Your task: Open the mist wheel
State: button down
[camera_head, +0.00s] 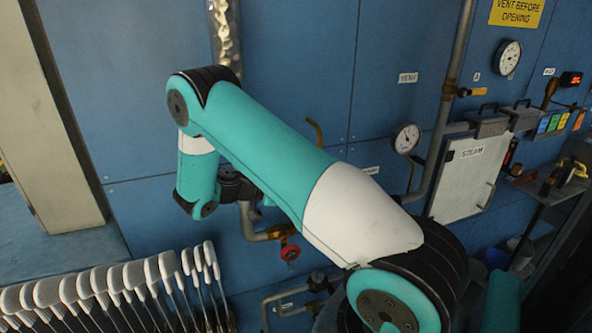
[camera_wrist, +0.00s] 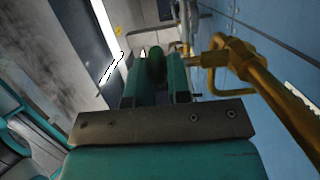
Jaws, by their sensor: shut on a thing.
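My gripper (camera_wrist: 156,88) is shut on a dark green rounded thing (camera_wrist: 156,64), seen edge-on between its two teal fingers in the wrist view. It looks like the rim of the mist wheel, though its full shape is hidden. In the head view my arm crosses the middle and hides the fingertips and whatever they hold. A small red wheel (camera_head: 290,252) on a brass valve sits below my arm in the head view, apart from my gripper.
A brass lever and fitting (camera_wrist: 235,65) stand close to the right of my fingers in the wrist view. A blue panelled wall (camera_head: 290,50) carries pipes, a gauge (camera_head: 406,139) and a white steam box (camera_head: 465,178). Several white-topped forms (camera_head: 110,280) stand in a row at lower left.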

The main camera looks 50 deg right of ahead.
jog(key=shift+g+h+p, duration=0.3)
jog(key=shift+p, duration=0.7)
jog(key=c, duration=1.1)
grip_release()
jog(key=shift+f, duration=0.1)
jog(key=shift+o, duration=0.2)
